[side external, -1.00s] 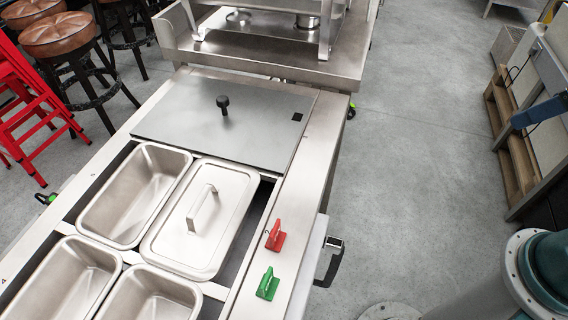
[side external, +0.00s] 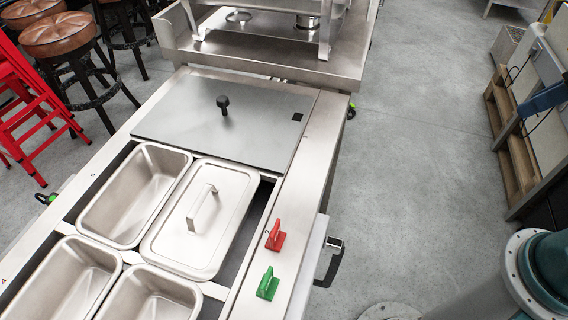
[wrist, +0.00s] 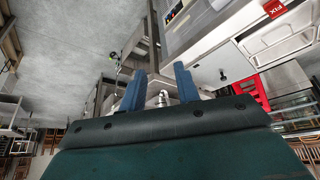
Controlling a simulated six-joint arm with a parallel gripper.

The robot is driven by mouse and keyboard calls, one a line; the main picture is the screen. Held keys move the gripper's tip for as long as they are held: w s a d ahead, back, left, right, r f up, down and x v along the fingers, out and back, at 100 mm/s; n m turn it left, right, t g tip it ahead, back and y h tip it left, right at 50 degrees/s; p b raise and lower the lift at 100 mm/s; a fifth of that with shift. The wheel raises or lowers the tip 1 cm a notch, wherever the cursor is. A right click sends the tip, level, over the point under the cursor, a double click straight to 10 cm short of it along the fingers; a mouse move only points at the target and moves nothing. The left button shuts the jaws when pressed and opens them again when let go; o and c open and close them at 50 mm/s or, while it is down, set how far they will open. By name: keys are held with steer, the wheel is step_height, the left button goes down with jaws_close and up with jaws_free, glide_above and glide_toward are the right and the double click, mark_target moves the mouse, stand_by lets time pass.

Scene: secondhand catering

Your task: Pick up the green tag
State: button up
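The green tag (side external: 268,284) lies on the bare metal ledge along the right side of the steel counter (side external: 306,180) in the side view. A similar red tag (side external: 275,236) is on the same ledge, a little farther back and apart from it. In the wrist view my gripper (wrist: 160,72) has its two blue fingers spread, with nothing held between them. In the side view only a blue finger of my gripper (side external: 545,98) shows at the right edge, far from the green tag. I cannot make out the green tag in the wrist view.
A lidded steel pan (side external: 225,205) with a raised handle and open pans (side external: 135,195) sit left of the ledge. A flat cover (side external: 255,125) with a black knob lies behind them. A black-handled bracket (side external: 330,262) juts out right of the ledge. Open floor (side external: 425,150) lies farther right.

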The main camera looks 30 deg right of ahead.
steer(key=w+a+n+g+y, duration=0.2)
steer(key=w+a+n, duration=0.4)
steer(key=a, duration=0.1)
steer(key=n+g, duration=0.6)
steer(key=n, duration=1.3)
glide_above(267, 275)
steer(key=w+d, duration=0.3)
steer(key=d, duration=0.1)
step_height(267, 275, down, 12)
steer(key=shift+w+y, duration=0.15)
steer(key=shift+y, duration=0.25)
steer(key=shift+a, duration=0.1)
steer(key=shift+g, duration=0.3)
steer(key=shift+x, duration=4.25)
steer(key=shift+a+f, duration=0.1)
steer(key=shift+x, duration=2.45)
